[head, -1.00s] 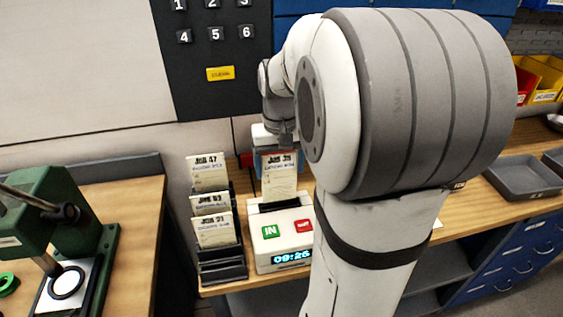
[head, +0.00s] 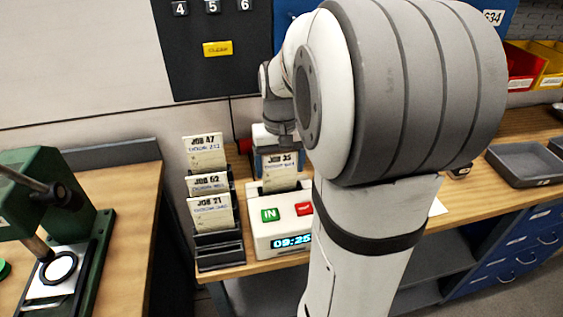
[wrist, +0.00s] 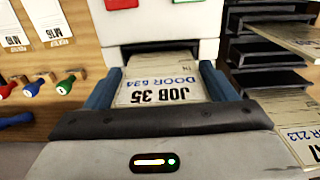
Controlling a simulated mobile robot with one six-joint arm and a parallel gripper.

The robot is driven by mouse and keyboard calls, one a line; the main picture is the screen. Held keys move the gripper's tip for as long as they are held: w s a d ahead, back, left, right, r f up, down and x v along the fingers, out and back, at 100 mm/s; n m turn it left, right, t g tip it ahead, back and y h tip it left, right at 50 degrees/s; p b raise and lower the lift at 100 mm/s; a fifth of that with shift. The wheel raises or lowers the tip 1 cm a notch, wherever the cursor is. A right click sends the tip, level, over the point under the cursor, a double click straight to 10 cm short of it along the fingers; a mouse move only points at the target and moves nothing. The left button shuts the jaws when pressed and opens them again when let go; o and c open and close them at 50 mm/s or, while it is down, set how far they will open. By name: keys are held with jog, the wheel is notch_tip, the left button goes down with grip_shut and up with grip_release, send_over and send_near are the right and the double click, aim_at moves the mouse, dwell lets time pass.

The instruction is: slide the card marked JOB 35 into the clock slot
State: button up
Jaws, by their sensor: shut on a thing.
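The cream card marked JOB 35 (head: 279,174) stands upright at the top of the white time clock (head: 281,241). My gripper (head: 278,158) is behind the card and shut on its upper part. In the wrist view the JOB 35 card (wrist: 163,88) lies between the two blue fingers (wrist: 160,80), its print upside down. Its far end reaches into the dark clock slot (wrist: 165,55), so its lower edge is hidden. The clock front has a green IN button, a red button and a lit display.
A black rack (head: 221,252) with cards JOB 47, JOB 62 and JOB 21 stands close left of the clock. A green press (head: 60,205) is on the left bench. A grey tray (head: 525,165) lies at the right. My arm hides the bench right of the clock.

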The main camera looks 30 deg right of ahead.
jog(key=o, duration=1)
jog(key=shift+c, duration=0.2)
notch_tip(320, 180, up, 8)
jog(key=shift+f, duration=0.15)
dwell(0.4)
